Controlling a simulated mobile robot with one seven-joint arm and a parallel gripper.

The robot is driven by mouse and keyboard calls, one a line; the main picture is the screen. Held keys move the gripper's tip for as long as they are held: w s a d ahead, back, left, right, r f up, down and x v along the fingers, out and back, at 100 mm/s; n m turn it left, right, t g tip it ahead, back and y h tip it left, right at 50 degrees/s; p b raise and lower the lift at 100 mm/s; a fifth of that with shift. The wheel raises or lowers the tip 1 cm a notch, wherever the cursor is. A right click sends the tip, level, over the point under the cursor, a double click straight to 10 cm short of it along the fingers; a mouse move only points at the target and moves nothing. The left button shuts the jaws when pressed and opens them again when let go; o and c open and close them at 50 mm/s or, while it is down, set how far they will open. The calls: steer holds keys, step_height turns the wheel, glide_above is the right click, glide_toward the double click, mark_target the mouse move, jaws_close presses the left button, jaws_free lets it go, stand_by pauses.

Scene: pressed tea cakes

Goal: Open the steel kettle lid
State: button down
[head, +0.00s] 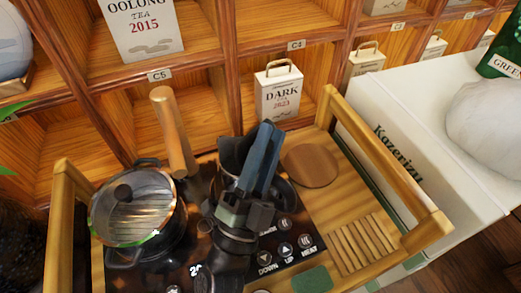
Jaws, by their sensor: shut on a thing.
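My gripper (262,150) is to the right of this kettle, over the middle of the tray, shut on a dark thing. A dark round form (284,195) shows beside and below the fingers. My gripper and wrist hide most of it, so I cannot tell exactly what is held.
A control panel with buttons (285,249) lies in front of the gripper. A round wooden disc (310,165) and a slatted area (366,243) lie to the right. Wooden shelves with a DARK tea box (279,93) stand behind. A white box (400,120) is at right.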

steer(key=shift+s+d+f+m+g+h+b, duration=0.1)
steer(key=shift+m+g+h+b, duration=0.15)
steer(key=shift+m+h, duration=0.3)
steer(key=shift+s+d+r+m+g+h+b, duration=0.15)
steer(key=shift+m+h+b, duration=0.2)
steer(key=shift+m, duration=0.3)
steer(key=shift+s+d+f+m+g+h+b, duration=0.1)
steer(key=shift+f+m+g+h+b, duration=0.1)
steer(key=shift+m+h, duration=0.35)
steer(key=c, duration=0.7)
jaws_free()
steer(key=s+a, duration=0.2)
steer(key=s, duration=0.2)
steer(key=s+a+f, duration=0.1)
steer(key=s+a, duration=0.2)
steer(key=s+a+b, duration=0.1)
steer(key=s+a, duration=0.2)
steer(key=s, duration=0.1)
steer(key=shift+s+a+f, duration=0.15)
steer(key=shift+s+f, duration=0.15)
steer(key=shift+s, duration=0.05)
